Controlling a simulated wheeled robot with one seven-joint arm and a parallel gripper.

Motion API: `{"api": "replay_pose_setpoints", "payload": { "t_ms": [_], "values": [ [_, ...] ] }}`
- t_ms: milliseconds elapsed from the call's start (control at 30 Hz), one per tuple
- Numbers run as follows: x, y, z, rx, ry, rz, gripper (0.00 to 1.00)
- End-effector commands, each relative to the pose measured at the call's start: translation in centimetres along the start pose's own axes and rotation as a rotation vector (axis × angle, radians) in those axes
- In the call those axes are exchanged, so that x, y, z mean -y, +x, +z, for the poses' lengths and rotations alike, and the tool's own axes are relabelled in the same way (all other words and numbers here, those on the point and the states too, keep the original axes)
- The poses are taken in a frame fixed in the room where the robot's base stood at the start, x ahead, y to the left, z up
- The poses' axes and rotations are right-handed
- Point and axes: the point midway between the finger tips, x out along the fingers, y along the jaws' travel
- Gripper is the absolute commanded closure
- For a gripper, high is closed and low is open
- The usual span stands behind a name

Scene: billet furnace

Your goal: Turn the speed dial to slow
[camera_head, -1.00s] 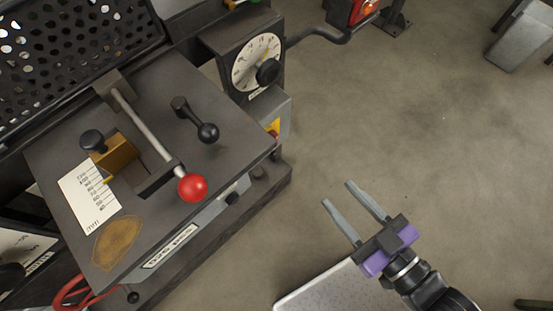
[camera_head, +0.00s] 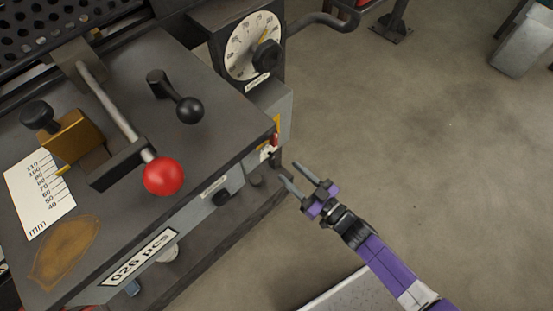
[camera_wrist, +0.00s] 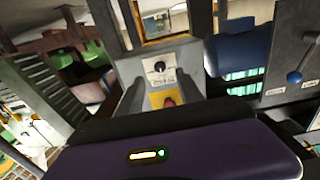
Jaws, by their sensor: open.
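A small black knob (camera_wrist: 160,67) with a white label sits on a grey control box (camera_wrist: 190,58) in the wrist view. A yellow plate with a red button (camera_wrist: 169,101) is below it. I cannot read which one is the speed dial. My gripper (camera_head: 288,171) is open and empty, its fingers pointing up-left toward the machine's right side, below the grey box (camera_head: 272,108). I see no contact with either knob.
The machine's top carries a red ball lever (camera_head: 164,176), a black ball handle (camera_head: 189,109) and a brass block (camera_head: 76,136) beside a millimetre scale. A bent grey pipe (camera_head: 330,24) runs right from the dial housing. Open floor (camera_head: 430,150) lies to the right.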

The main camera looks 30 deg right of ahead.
Motion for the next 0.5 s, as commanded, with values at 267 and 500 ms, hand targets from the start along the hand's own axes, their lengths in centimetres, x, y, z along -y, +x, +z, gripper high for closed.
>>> {"api": "replay_pose_setpoints", "payload": {
  "t_ms": [267,500],
  "values": [
    [0.1,4.2,0.0,-0.002,-0.001,-0.001,0.57],
    [0.0,6.7,0.0,0.001,-0.001,0.001,0.57]
  ]
}}
